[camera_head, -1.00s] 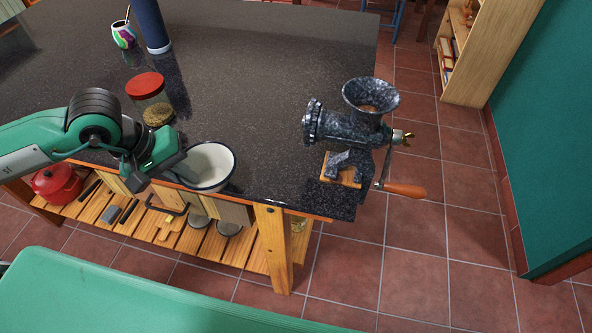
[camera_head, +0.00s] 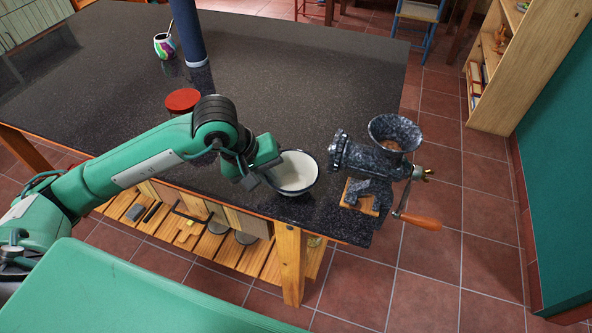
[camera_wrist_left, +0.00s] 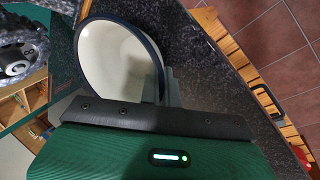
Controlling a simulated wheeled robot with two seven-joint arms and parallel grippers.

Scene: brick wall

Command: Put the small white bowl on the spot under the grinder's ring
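The small white bowl (camera_head: 293,174) has a dark rim and is upright near the counter's front edge, just left of the grinder. My left gripper (camera_head: 262,176) is shut on the bowl's left rim. The wrist view shows the bowl (camera_wrist_left: 115,60) with the fingers (camera_wrist_left: 173,88) at its rim. I cannot tell whether its base touches the counter. The dark speckled grinder (camera_head: 372,160) stands clamped at the counter's corner, its ring (camera_head: 338,149) facing left, toward the bowl. The grinder also shows in the wrist view (camera_wrist_left: 22,50). The spot under the ring has no visible mark. My right gripper is out of view.
The dark stone counter (camera_head: 290,75) is mostly clear behind the bowl. A red-lidded jar (camera_head: 182,101) is partly hidden behind my left arm. A blue cylinder (camera_head: 188,35) and a colourful cup (camera_head: 164,46) stand farther back. The grinder's wooden handle (camera_head: 421,221) juts past the counter.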

